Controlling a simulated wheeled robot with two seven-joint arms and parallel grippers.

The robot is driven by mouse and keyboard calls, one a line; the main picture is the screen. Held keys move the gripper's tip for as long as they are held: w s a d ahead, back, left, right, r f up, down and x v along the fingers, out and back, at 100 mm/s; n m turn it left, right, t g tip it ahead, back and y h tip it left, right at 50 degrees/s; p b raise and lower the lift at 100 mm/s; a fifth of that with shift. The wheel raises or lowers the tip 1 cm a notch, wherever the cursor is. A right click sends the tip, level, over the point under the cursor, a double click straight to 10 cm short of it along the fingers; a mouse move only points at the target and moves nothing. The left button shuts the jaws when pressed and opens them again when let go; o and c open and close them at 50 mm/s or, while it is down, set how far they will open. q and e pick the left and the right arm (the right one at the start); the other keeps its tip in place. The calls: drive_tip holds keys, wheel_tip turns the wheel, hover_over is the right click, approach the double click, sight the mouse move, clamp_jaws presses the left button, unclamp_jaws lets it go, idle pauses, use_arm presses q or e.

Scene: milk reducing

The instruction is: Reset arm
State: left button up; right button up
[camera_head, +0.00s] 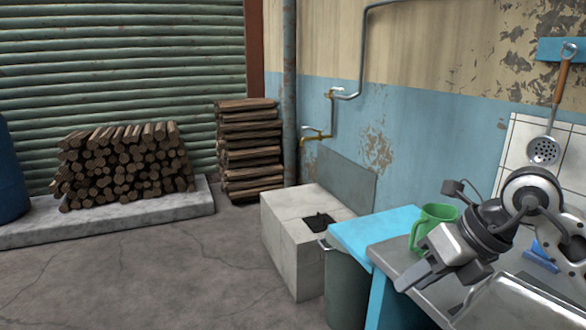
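My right gripper (425,272) is at the right of the head view, over the grey worktop, with its fingers pointing down and to the left. The fingers overlap in this view, so I cannot tell whether they are open or shut. A green mug (437,213) stands upright behind the gripper, its handle toward the left. The gripper and wrist hide the mug's lower right part, and I cannot tell whether they touch it. My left gripper is not in view.
The grey worktop (390,254) adjoins a blue surface (372,228). A metal tray (515,308) lies at the front right. A skimmer (545,150) hangs on the wall. A concrete block stove (290,240) stands left of the table. The floor (150,270) at left is clear.

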drive_tip(key=s+a+r+m+y+p, duration=0.1)
drive_tip(key=s+a+r+m+y, duration=0.1)
drive_tip(key=s+a+y, duration=0.35)
drive_tip(key=s+a+r+m+y+p, duration=0.1)
drive_tip(key=s+a+r+m+y, duration=0.15)
drive_tip(key=a+y, duration=0.65)
drive_tip(key=w+d+f+m+t+h+p, duration=0.15)
drive_tip(key=d+f+m+t+h, duration=0.3)
drive_tip(key=m+t, duration=0.55)
drive_tip(key=w+d+f+m+t+h, duration=0.2)
drive_tip(key=d+f+m+t+h, duration=0.25)
drive_tip(key=m, duration=0.95)
drive_tip(key=s+f+m+g+h, duration=0.3)
drive_tip(key=s+f+m, duration=0.1)
drive_tip(key=f, duration=0.4)
drive_tip(key=s+f+m+g+h+p, duration=0.1)
drive_tip(key=s+f+m+g+h, duration=0.3)
drive_tip(key=s+f, duration=0.3)
wheel_tip(320, 180, down, 2)
drive_tip(key=shift+s+d+f+m, duration=0.1)
drive_tip(key=shift+s+d+m, duration=0.15)
drive_tip(key=shift+m, duration=0.5)
drive_tip(key=shift+h, duration=0.25)
